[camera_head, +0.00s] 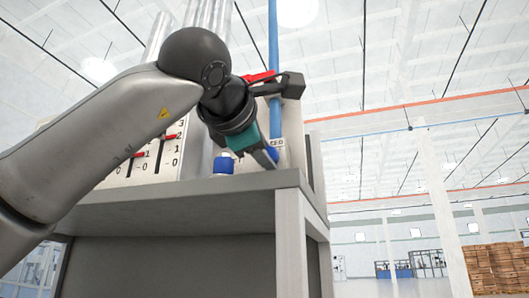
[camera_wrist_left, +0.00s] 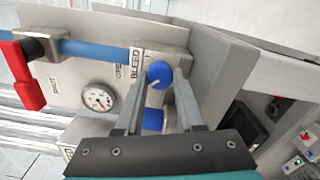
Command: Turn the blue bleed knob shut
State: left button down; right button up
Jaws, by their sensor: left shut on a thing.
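The blue bleed knob (camera_wrist_left: 158,73) sits on the light panel beside a label reading BLEED, with a pale pointer line on its face. In the head view it shows as a small blue patch (camera_head: 272,154) at the fingertips. My left gripper (camera_wrist_left: 160,78) has its two fingers on either side of the knob and is shut on it. In the head view my left gripper (camera_head: 268,157) reaches down from the left, partly hiding the panel. My right gripper is in neither view.
A red lever handle (camera_wrist_left: 29,87) sits on a blue pipe (camera_wrist_left: 95,51), near a round gauge (camera_wrist_left: 98,98). A blue-capped item (camera_head: 223,163) stands on the grey bench (camera_head: 240,184), left of the fingers. A scale board with red markers (camera_head: 150,158) is behind my arm.

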pick_arm(q)
jog(key=c, duration=0.5)
grip_release()
